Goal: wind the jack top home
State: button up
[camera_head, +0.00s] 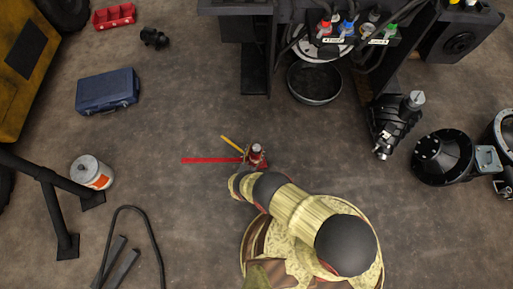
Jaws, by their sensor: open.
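A small red jack (257,161) with a pale grey top (256,148) stands upright on the floor in the head view, just beyond my arm. A long red bar (210,160) extends left from beside it. A shorter yellow bar (232,144) slants up and left from the same place. My arm reaches in from below, and its wrist bends close to the jack's lower left side. My gripper (246,157) is open, at the left side of the jack. Its fingers are small and partly lost against the jack, so I cannot tell whether they touch it.
A dark machine frame with a round black pan (314,84) stands at the top. Dark machine parts (443,157) lie at the right. A blue case (107,91), a white bucket (91,171) and a black stand (63,205) are at the left. Floor around the jack is clear.

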jog(key=v, duration=1.1)
notch_tip(320, 180, up, 15)
jog(key=p, duration=0.9)
